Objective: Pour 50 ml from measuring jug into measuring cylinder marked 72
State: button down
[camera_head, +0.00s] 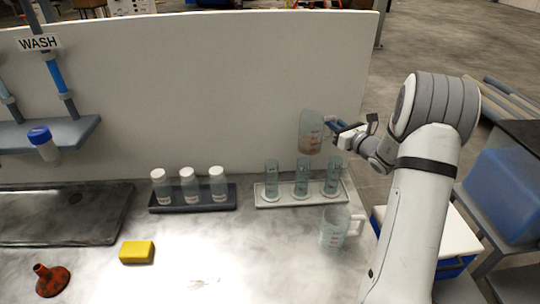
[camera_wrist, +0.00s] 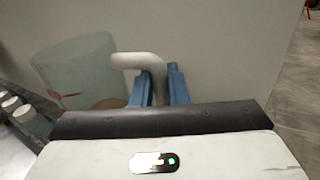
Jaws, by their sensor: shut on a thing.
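My gripper (camera_head: 331,124) is shut on the handle of a clear measuring jug (camera_head: 311,132), held in the air above the cylinders. The jug looks close to upright in the head view, with brownish liquid in its lower part. In the wrist view the blue fingers (camera_wrist: 160,86) close around the pale handle, and the jug body (camera_wrist: 85,72) is to their left. Three clear measuring cylinders stand in a white tray (camera_head: 262,199): left (camera_head: 271,180), middle (camera_head: 301,178) and right (camera_head: 333,176). The jug is above the middle and right ones. I cannot read the number 72 on any cylinder.
A second clear jug (camera_head: 334,227) stands in front of the white tray. A dark rack (camera_head: 165,206) holds three white-capped bottles. A yellow sponge (camera_head: 137,252) and a red funnel (camera_head: 51,279) lie at the left. A white panel (camera_head: 220,80) stands behind the bench.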

aim_at(329, 117)
jog(key=shift+w+d+r, duration=0.1)
jog(key=shift+d, duration=0.15)
jog(key=shift+r, duration=0.1)
jog(key=shift+s+a+r+n+p, duration=0.15)
jog(key=shift+a+r+n+p, duration=0.25)
jog(key=shift+r, duration=0.25)
jog(key=shift+s+a+r+n+p, duration=0.1)
jog(key=shift+a+r+n+p, duration=0.25)
jog(key=shift+r+n, duration=0.2)
jog(key=shift+s+a+r+n, duration=0.2)
jog(key=shift+a+r+n, duration=0.1)
jog(key=shift+a+n, duration=0.45)
jog(key=r, duration=0.1)
jog(key=a+n+p, duration=0.1)
jog(key=r, duration=0.1)
jog(key=shift+s+a+r+n+g+h+p, duration=0.25)
jog(key=shift+a+r+n+g+h+p, duration=0.05)
jog(key=shift+n+h+p, duration=0.1)
jog(key=shift+s+a+f+n+g+h, duration=0.1)
jog(key=shift+s+a+f+n+h, duration=0.15)
jog(key=shift+a+n, duration=0.75)
jog(key=shift+s+a+f+n+g+h, duration=0.1)
jog(key=shift+s+a+n+h, duration=0.15)
jog(key=shift+a+n, duration=0.7)
jog(key=shift+s+a+f+n+g+h, duration=0.1)
jog(key=shift+s+a+f+n+h, duration=0.15)
jog(key=shift+a+n, duration=0.7)
jog(key=shift+s+a+n+h, duration=0.1)
jog(key=shift+a+n+h, duration=0.25)
jog(key=shift+a+n, duration=0.25)
